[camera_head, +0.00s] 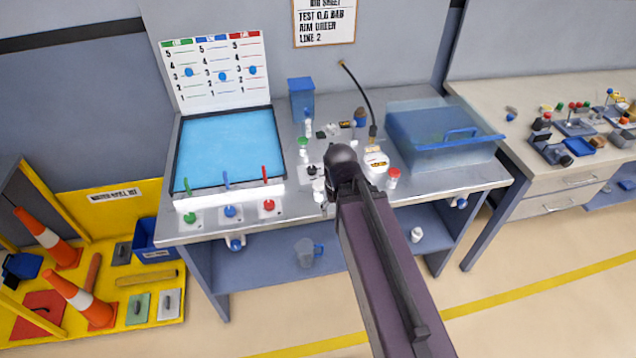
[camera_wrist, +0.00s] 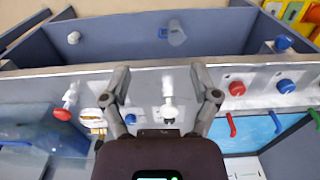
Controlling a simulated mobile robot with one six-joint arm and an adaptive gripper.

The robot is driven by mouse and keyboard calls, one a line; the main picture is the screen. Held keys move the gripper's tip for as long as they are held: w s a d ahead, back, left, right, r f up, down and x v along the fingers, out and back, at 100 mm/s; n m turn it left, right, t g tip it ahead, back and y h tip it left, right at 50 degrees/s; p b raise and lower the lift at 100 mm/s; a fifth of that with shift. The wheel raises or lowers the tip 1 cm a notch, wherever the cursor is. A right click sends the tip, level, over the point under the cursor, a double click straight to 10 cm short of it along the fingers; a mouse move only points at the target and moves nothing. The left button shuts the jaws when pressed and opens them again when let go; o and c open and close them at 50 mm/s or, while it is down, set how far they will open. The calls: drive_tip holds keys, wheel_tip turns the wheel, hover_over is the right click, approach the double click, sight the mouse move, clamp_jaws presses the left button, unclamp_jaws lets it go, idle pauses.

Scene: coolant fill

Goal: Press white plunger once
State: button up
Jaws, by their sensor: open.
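The white plunger (camera_wrist: 168,100) shows in the wrist view as a small white upright part with a knob, near the front of the metal counter. In the head view a white knobbed piece (camera_head: 318,186) stands just left of my arm's end, partly hidden. My gripper (camera_wrist: 160,70) is open. Its two dark fingers stand apart in the wrist view, and the white plunger appears between them with nothing gripped. I cannot tell the height gap between fingers and plunger. In the head view my arm hides most of the gripper.
Red (camera_head: 268,206), blue (camera_head: 230,212) and green (camera_head: 190,218) buttons line the front edge left.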

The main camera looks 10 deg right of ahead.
drive_tip(key=shift+w+r, duration=0.1)
drive_tip(key=shift+w, duration=0.1)
drive_tip(key=c, duration=0.7)
drive_tip(key=shift+w+r+m, duration=0.15)
drive_tip(key=shift+w+m, duration=0.1)
drive_tip(key=shift+m, duration=0.15)
clamp_jaws()
drive_tip(key=w+r+m+p, duration=0.3)
drive_tip(key=w+m+p, duration=0.1)
drive_tip(key=w+m, duration=0.4)
drive_tip(key=w+a+r+m+p, duration=0.1)
drive_tip(key=w+r+m+p, duration=0.3)
drive_tip(key=w+m, duration=0.5)
drive_tip(key=shift+w+r, duration=0.3)
